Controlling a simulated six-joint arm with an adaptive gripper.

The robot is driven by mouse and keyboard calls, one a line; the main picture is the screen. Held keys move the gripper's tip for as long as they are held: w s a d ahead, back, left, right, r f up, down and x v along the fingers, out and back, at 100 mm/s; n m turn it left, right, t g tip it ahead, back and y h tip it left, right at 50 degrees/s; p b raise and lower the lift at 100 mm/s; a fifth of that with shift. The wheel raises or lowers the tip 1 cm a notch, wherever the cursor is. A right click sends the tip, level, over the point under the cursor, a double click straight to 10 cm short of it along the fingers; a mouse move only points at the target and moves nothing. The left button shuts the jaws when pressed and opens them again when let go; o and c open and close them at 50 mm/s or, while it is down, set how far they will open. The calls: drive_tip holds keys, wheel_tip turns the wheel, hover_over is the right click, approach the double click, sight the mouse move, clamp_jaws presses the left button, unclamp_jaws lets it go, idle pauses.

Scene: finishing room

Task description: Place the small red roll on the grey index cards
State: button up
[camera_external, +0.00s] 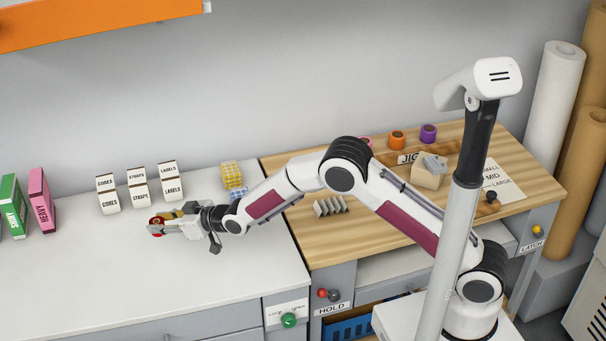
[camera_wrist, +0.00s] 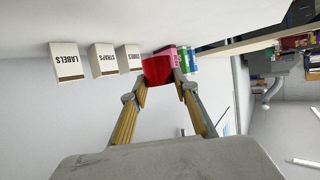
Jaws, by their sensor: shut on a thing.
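The small red roll (camera_external: 156,230) is held between the fingertips of my gripper (camera_external: 163,224), above the white counter at the left. In the wrist view, the red roll (camera_wrist: 157,68) sits between both fingertips of my gripper (camera_wrist: 160,82). The gripper is shut on it. I cannot pick out the grey index cards for certain. A grey ridged piece (camera_external: 331,206) stands on the wooden top, right of my gripper; a smaller grey piece (camera_external: 433,162) rests on a wooden block. I cannot tell whether either is the cards.
Small boxes marked CORES (camera_external: 107,194), STRAPS (camera_external: 138,187) and LABELS (camera_external: 171,183) stand behind my gripper. Yellow (camera_external: 231,174) and blue checked blocks are near my wrist. Orange (camera_external: 397,140) and purple (camera_external: 428,133) rolls stand at the back of the wooden top. Green and pink boxes (camera_external: 41,200) stand left.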

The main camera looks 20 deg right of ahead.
drive_tip(key=w+d+r+m+t+h, duration=0.2)
drive_tip(key=w+d+r, duration=0.1)
drive_tip(key=w+d, duration=0.7)
drive_tip(key=w+d+r+m+t+h, duration=0.1)
drive_tip(key=w+d+r+m, duration=0.1)
drive_tip(key=w+d, duration=0.8)
drive_tip(key=w+d+r+m+t+h, duration=0.1)
drive_tip(key=w+d+r+m+h, duration=0.15)
drive_tip(key=d, duration=1.35)
drive_tip(key=w+d+r+m+t+h, duration=0.15)
drive_tip(key=w+d, duration=0.25)
drive_tip(key=d, duration=1.1)
drive_tip(key=s+d+r+m+h, duration=0.1)
drive_tip(key=s+d, duration=0.2)
drive_tip(key=d, duration=0.8)
drive_tip(key=s+d+r+m+h, duration=0.1)
drive_tip(key=s+d+h, duration=0.1)
drive_tip(key=d, duration=0.8)
drive_tip(key=s+d+r+m+h, duration=0.1)
drive_tip(key=s+d, duration=0.2)
drive_tip(key=d, duration=0.8)
drive_tip(key=s+d+h, duration=0.1)
drive_tip(key=s+d, duration=0.8)
drive_tip(key=s+a+f+y, duration=0.1)
drive_tip(key=s+a+f, duration=0.2)
drive_tip(key=s+a, duration=0.1)
drive_tip(key=shift+a+n, duration=0.2)
drive_tip(key=shift+n, duration=0.1)
drive_tip(key=shift+s+f, duration=0.1)
